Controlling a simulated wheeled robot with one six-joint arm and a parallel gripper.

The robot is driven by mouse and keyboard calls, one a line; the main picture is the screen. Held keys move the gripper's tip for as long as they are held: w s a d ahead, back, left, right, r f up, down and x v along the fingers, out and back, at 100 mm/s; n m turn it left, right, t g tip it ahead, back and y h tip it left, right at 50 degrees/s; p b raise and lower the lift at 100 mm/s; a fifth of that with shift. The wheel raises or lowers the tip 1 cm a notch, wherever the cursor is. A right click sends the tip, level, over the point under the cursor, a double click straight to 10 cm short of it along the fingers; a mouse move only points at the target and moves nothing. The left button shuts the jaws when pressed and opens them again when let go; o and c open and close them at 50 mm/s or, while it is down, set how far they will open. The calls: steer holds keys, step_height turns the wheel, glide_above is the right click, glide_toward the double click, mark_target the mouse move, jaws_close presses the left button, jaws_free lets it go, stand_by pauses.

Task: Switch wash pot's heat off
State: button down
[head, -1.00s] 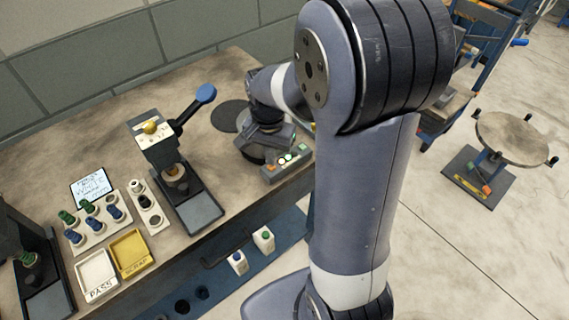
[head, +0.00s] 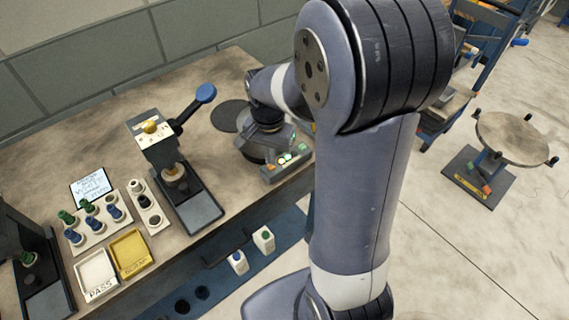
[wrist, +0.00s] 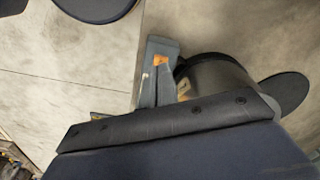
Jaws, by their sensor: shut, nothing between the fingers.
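The wash pot (head: 249,150) is a dark round vessel at the right end of the bench, partly covered by my arm. It shows in the wrist view (wrist: 222,76) as a dark cylinder. A grey control box (head: 286,167) with green lit marks stands in front of it by the bench edge. The box shows in the wrist view (wrist: 156,47), partly covered by my gripper. My gripper (wrist: 161,62) is shut and empty, its tips over the box. Whether they touch it, and the switch position, I cannot tell.
A press with a blue-knobbed lever (head: 205,94) stands left of the pot. A dark round mat (head: 229,116) lies behind it. Pass (head: 97,276) and scrap (head: 130,254) trays are further left. A round-topped stand (head: 513,137) is on the floor at right.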

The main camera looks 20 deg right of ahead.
steer(key=shift+f+b, duration=0.6)
steer(key=shift+f, duration=0.25)
steer(key=shift+r, duration=0.1)
stand_by(0.3)
step_height(320, 180, up, 10)
steer(key=p, duration=0.8)
steer(key=shift+f, duration=0.25)
step_height(320, 180, down, 9)
steer(key=b, duration=0.7)
stand_by(0.6)
steer(key=shift+f+b, duration=0.4)
steer(key=shift+b, duration=0.15)
step_height(320, 180, up, 9)
steer(key=p, duration=0.6)
steer(key=shift+f+p, duration=0.2)
steer(key=shift+p, duration=0.15)
stand_by(0.6)
